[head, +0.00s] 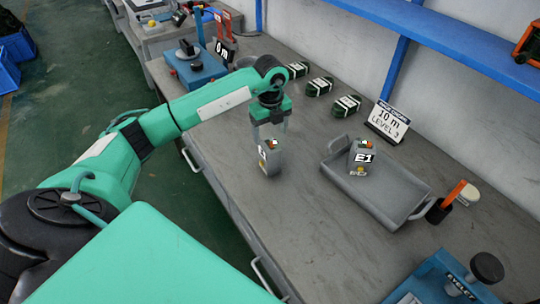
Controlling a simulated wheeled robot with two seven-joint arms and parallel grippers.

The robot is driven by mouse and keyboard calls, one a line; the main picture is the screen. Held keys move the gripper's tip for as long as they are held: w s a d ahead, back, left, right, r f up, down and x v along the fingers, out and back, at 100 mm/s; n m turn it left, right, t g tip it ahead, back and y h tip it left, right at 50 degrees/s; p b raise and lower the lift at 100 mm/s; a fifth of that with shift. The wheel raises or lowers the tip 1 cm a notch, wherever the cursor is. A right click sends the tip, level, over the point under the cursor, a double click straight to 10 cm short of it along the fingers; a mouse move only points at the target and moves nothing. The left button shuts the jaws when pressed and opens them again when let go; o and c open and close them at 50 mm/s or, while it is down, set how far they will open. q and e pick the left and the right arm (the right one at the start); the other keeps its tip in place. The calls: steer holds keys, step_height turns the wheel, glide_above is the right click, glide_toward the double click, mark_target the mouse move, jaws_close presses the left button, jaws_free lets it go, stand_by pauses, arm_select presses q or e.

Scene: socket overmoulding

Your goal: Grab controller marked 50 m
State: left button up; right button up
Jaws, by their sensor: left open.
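A grey box-shaped controller (270,161) with a small coloured top and a partly seen label stands upright on the grey bench, under my left gripper. My left gripper (270,134) points down over it, with its fingers open at either side of its upper part. I cannot tell whether they touch it. A second grey box (361,158) marked "E1" stands in the grey tray (390,198) to the right. I cannot read "50 m" on either one. My right gripper is not in view.
Several dark green bundles (319,87) lie along the wall. A sign (388,121) reads "10 m LEVEL 3". An orange-handled tool (451,197) stands right of the tray. Blue devices stand at the far left (195,67) and front right (445,284). The bench front is clear.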

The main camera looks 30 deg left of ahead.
mark_target(270, 150)
arm_select(q)
steer(key=shift+f, duration=0.95)
steer(key=f, duration=0.1)
steer(key=f+p, duration=0.1)
steer(key=f, duration=0.1)
steer(key=s+f, duration=0.1)
steer(key=shift+d+f+p, duration=0.2)
steer(key=shift+f+p, duration=0.1)
steer(key=shift+f, duration=0.35)
steer(key=shift+w+f, duration=0.1)
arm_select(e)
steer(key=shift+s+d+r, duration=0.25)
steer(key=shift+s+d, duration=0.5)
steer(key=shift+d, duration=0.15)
arm_select(q)
steer(key=shift+c, duration=0.2)
